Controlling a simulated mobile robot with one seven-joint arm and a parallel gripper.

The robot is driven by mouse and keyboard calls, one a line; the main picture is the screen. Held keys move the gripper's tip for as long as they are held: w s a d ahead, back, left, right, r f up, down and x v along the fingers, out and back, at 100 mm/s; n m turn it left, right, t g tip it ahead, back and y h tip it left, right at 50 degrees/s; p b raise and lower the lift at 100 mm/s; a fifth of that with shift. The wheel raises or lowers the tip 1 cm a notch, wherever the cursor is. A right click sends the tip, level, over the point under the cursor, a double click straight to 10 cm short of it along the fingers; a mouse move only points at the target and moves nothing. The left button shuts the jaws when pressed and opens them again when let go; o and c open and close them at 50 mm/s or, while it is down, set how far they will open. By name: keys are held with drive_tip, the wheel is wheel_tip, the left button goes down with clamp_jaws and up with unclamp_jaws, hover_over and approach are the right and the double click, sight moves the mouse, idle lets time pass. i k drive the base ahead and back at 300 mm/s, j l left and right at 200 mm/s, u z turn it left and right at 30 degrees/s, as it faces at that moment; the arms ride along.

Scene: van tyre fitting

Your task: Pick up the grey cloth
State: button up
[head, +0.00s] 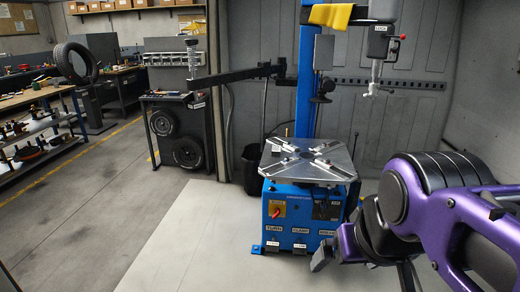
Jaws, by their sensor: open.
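I cannot make out a grey cloth for certain in the head view. My gripper (362,266) is at the lower right, in front of the machine's base. It is open, with nothing seen between its fingers, and its lower part is partly cut off by the frame edge. My purple arm hides part of the floor and wall on the right.
The tyre changer's metal turntable (308,160) looks bare. A black bin (252,168) stands behind it. A dark cabinet with wheels (178,135) and a workbench (40,98) stand further left. The floor (110,220) at left front is clear.

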sight(276, 151)
drive_tip(key=k, duration=0.2)
drive_tip(key=i+l, duration=0.1)
drive_tip(key=i, duration=0.2)
drive_tip(key=i+l, duration=0.15)
drive_tip(key=i, duration=1.2)
